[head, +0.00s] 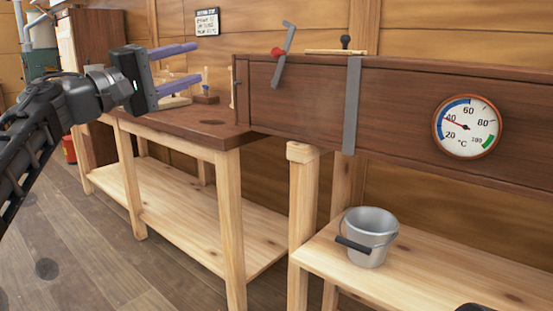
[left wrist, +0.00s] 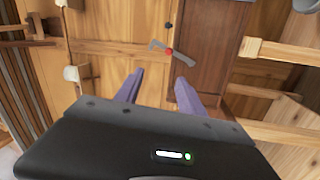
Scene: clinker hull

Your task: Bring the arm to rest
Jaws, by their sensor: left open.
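My left gripper (head: 178,66) is raised at the upper left of the head view, in front of the workbench and left of the long wooden box. Its two purple fingers are apart with nothing between them. The left wrist view also shows the open fingers (left wrist: 157,88), with wooden surfaces beyond. My right gripper is not recognisable in either view; only a small dark shape shows at the bottom right edge of the head view.
The wooden box (head: 400,88) carries a dial thermometer (head: 467,127) and a grey lever with a red knob (head: 283,55). A metal bucket (head: 371,238) stands on a low bench (head: 455,265). The workbench (head: 190,125) stands behind my left arm. Open floor lies at lower left.

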